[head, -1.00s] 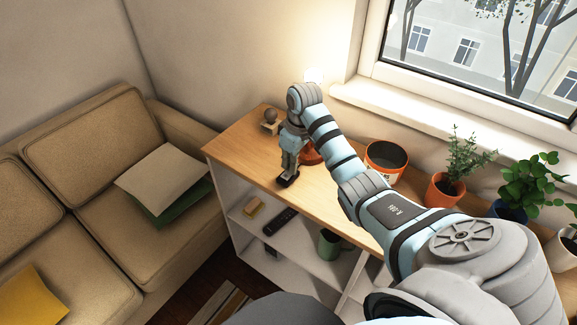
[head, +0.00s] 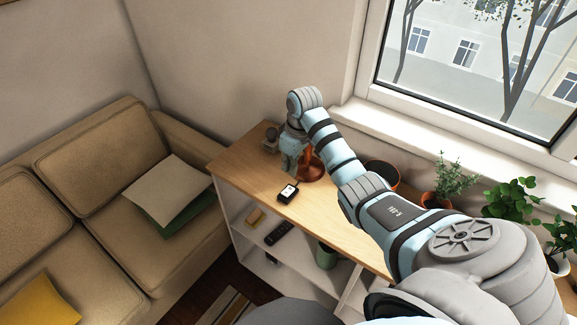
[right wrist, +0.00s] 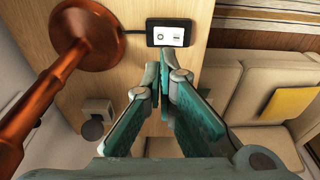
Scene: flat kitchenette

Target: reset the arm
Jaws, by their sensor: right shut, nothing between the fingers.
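My right arm reaches over the wooden shelf top (head: 335,212) in the head view. My right gripper (head: 291,172) points down there, partly hidden by its own wrist. In the right wrist view its teal fingers (right wrist: 163,62) are together and empty. A small black device (head: 288,192) with a white screen lies on the shelf top just in front of the gripper, apart from it. In the right wrist view the device (right wrist: 170,32) shows beyond the fingertips, with a black cable at its side. My left gripper is not in view.
A copper lamp (head: 313,167) stands close beside the gripper; its base also shows in the right wrist view (right wrist: 88,40). A small grey object (head: 271,138) sits behind. Potted plants (head: 447,182) line the window side. A sofa (head: 100,195) is left.

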